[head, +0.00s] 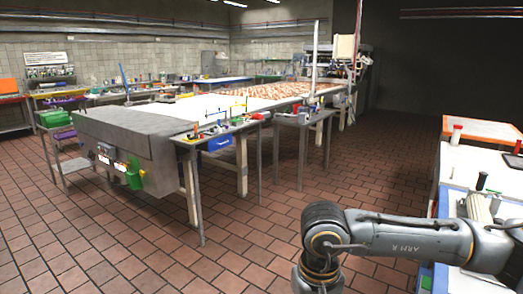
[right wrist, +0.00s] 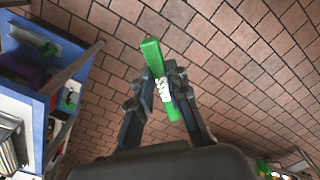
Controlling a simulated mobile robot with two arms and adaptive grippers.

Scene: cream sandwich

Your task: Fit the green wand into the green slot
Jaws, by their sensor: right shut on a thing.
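The green wand (right wrist: 153,54), a long bar with white lettering on its middle, shows in the right wrist view. My right gripper (right wrist: 166,75) is shut on it, one finger on each side, with the wand's end sticking out past the fingertips. Only tiled floor lies behind it. In the head view my right arm reaches across the lower right, but its gripper is below the frame. My left gripper is in neither view. I cannot make out the green slot for certain in either view.
A white worktop (head: 478,162) is at the right. A blue-edged bench (right wrist: 52,84) is left in the wrist view. Floor between is clear.

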